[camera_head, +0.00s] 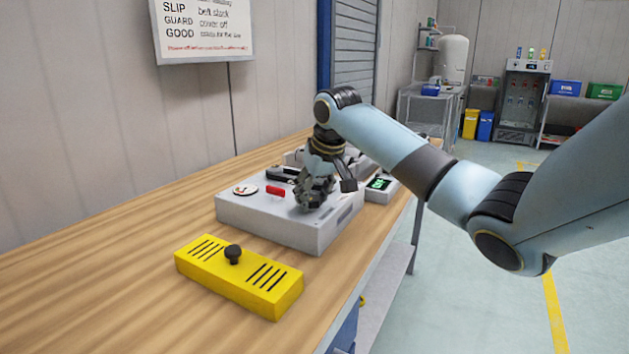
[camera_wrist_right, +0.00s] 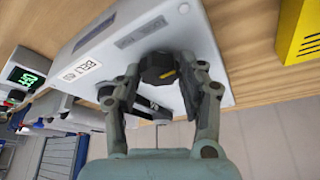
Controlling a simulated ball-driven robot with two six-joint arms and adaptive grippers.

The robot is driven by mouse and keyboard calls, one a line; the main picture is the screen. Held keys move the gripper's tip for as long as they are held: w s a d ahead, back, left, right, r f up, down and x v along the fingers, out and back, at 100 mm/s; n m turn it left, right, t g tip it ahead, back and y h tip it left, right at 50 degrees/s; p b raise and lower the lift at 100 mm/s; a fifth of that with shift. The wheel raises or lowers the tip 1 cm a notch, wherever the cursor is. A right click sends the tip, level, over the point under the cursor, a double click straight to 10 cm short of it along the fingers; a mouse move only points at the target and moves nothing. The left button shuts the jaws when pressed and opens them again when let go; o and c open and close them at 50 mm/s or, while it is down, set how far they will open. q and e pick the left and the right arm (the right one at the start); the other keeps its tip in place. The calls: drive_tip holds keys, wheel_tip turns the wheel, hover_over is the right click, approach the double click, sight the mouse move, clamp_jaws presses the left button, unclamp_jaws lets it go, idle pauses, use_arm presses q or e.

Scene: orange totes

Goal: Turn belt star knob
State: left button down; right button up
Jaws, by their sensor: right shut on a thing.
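The belt star knob (camera_wrist_right: 158,68) is black with a yellow mark and sits on the grey machine box (camera_wrist_right: 192,24), beside a label reading BELT (camera_wrist_right: 82,70). My right gripper (camera_wrist_right: 164,76) has its two fingers around the knob, one on each side, and is shut on it. My left gripper is not in view.
A yellow slotted guard with a black knob (camera_head: 234,254) lies in front of the box on the wooden bench (camera_head: 130,290). A red switch (camera_head: 275,191) and a round dial (camera_head: 245,190) are on the box. A green-lit display (camera_head: 379,184) stands behind right.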

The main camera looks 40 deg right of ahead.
drive_tip(key=m+p, duration=0.2)
drive_tip(key=m+h+p, duration=0.1)
drive_tip(key=p, duration=0.2)
drive_tip(key=m+g+p, duration=0.1)
drive_tip(key=m+p, duration=0.1)
drive_tip(key=p, duration=0.1)
drive_tip(key=shift+w+a+r+m+h, duration=0.15)
drive_tip(key=shift+a+r+m+h, duration=0.15)
drive_tip(key=shift+h, duration=0.1)
drive_tip(key=m+p, duration=0.1)
drive_tip(key=m, duration=0.1)
drive_tip(key=shift+w+f+m+g+h+p, duration=0.1)
drive_tip(key=shift+m+g+h+p, duration=0.2)
drive_tip(key=shift+g+p, duration=0.1)
drive_tip(key=shift+w+f+m+g+h+p, duration=0.15)
drive_tip(key=shift+m+g+h+p, duration=0.3)
drive_tip(key=shift+m, duration=1.05)
drive_tip(key=o, duration=1.2)
drive_tip(key=v, duration=1.2)
drive_tip(key=shift+w+d, duration=0.1)
